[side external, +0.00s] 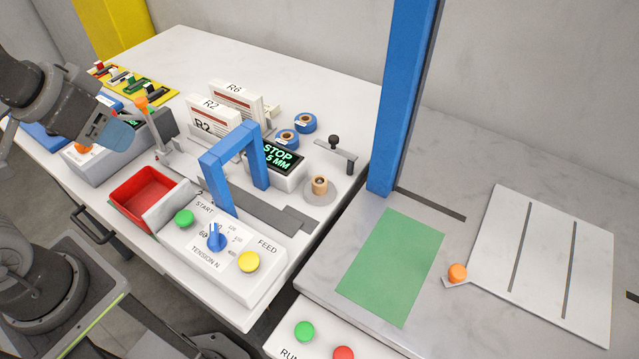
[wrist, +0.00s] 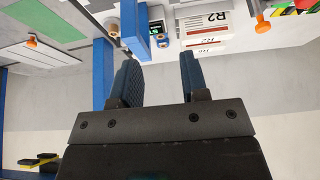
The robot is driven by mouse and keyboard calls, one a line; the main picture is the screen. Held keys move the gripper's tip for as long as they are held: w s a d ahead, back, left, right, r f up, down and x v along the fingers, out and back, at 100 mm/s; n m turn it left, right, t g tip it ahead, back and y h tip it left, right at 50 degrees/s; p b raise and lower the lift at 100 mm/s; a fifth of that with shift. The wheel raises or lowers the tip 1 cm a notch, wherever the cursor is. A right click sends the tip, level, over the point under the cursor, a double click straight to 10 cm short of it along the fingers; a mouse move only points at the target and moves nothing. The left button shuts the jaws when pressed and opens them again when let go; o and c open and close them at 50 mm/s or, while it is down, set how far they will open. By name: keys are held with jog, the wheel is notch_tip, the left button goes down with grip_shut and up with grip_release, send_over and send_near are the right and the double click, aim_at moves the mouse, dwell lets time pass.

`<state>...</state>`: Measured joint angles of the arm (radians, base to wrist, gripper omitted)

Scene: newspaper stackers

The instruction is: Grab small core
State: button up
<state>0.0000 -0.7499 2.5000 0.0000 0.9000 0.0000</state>
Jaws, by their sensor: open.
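A small tan core (side external: 319,185) stands upright on a round grey base on the white bench, right of the blue arch. In the wrist view, a small tan piece (wrist: 112,25) that looks like this core shows at the top, beside the blue arch. My gripper (side external: 112,132) is in the air over the left part of the bench, well apart from the core. In the wrist view, the two blue-padded fingers (wrist: 158,72) are spread with nothing between them.
The blue arch (side external: 243,150) and STOP display (side external: 280,157) stand left of the core. R2 (side external: 209,108) and R6 (side external: 238,92) boxes, two blue rolls (side external: 304,123) and a black-knobbed post (side external: 334,143) are behind. A red tray (side external: 142,192) is in front; a tall blue column (side external: 405,95) rises right.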

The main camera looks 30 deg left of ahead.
jog(key=o, duration=0.4)
jog(key=n+g, duration=0.6)
jog(key=n, duration=0.9)
send_over(320, 182)
notch_tip(320, 182, down, 9)
notch_tip(320, 182, down, 14)
jog(key=shift+r, duration=0.1)
